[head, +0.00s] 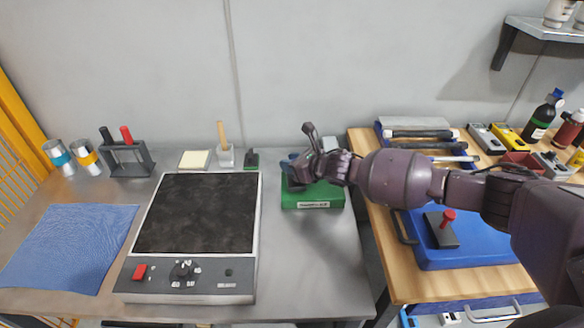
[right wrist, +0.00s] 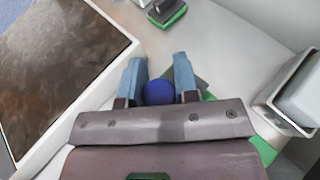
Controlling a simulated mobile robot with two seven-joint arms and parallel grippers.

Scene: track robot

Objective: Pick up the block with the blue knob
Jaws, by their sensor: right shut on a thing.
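The blue knob (right wrist: 159,92) sits between the two fingers of my right gripper (right wrist: 159,66) in the right wrist view. The fingers are shut on it from both sides. A dark grey corner of its block (right wrist: 202,85) shows beside one finger; the rest is hidden by the gripper. In the head view my right gripper (head: 291,164) is over the green case (head: 312,198), and hides the block there. I cannot tell whether the block touches the case. My left gripper is not in view.
A hot plate (head: 196,215) stands left of the green case. A grey block with a red knob (head: 442,232) lies on the blue tray (head: 470,256) on the wooden bench. A blue mat (head: 68,246) lies at left. Bare table shows in front of the case.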

